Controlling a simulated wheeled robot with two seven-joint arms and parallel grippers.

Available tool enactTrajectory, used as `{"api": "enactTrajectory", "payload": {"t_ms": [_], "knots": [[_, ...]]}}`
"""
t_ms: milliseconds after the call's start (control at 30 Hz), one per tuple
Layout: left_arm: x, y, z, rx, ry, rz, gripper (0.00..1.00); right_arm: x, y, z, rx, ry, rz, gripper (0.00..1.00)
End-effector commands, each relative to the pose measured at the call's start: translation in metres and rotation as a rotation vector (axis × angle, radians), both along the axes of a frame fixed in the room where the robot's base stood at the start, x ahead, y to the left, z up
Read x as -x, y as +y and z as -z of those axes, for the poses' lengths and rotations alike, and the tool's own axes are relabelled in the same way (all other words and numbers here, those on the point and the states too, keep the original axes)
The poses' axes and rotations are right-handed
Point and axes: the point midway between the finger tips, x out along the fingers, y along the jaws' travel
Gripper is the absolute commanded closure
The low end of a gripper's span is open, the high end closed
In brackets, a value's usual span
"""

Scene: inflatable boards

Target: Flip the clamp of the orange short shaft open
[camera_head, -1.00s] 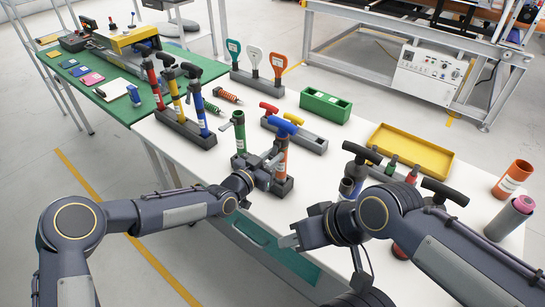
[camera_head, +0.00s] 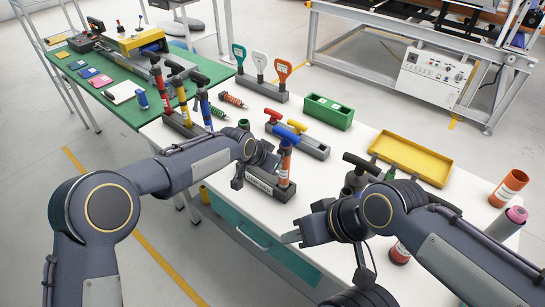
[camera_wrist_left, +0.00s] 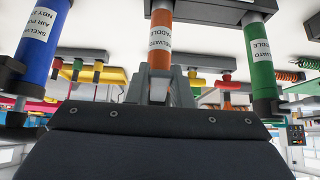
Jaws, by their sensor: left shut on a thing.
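The orange short shaft (camera_head: 285,166) stands upright in a dark grey holder (camera_head: 262,183) near the front edge of the white table. It also shows, with its label, in the left wrist view (camera_wrist_left: 160,48), which looks upside down. The clamp cannot be made out behind the gripper. My right gripper (camera_head: 292,237) hangs in front of the table edge, away from the shaft; its finger gap is unclear.
A green shaft (camera_wrist_left: 262,60) stands beside the orange one; my left arm mostly hides it in the head view. Behind are a grey holder with red and yellow handles (camera_head: 315,148), a green box (camera_head: 328,112) and a yellow tray (camera_head: 411,158). Blue, yellow and red pumps stand left.

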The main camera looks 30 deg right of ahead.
Motion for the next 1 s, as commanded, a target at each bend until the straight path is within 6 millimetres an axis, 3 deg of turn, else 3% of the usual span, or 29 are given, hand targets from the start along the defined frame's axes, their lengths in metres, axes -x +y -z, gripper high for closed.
{"api": "enactTrajectory", "payload": {"t_ms": [33, 400, 1000], "knots": [[0.0007, -0.0012, -0.0057, -0.039, 0.015, 0.002, 1.00, 0.0000, -0.0001, -0.0112, 0.000, 0.000, 0.000, 0.64], [0.0005, 0.0002, -0.0072, -0.242, 0.098, 0.002, 1.00, 0.0001, 0.0001, -0.0181, 0.000, 0.000, 0.000, 0.64], [0.0021, 0.0017, -0.0087, -0.304, 0.128, 0.003, 1.00, 0.0000, 0.0000, -0.0195, 0.000, 0.000, 0.000, 0.64]]}}
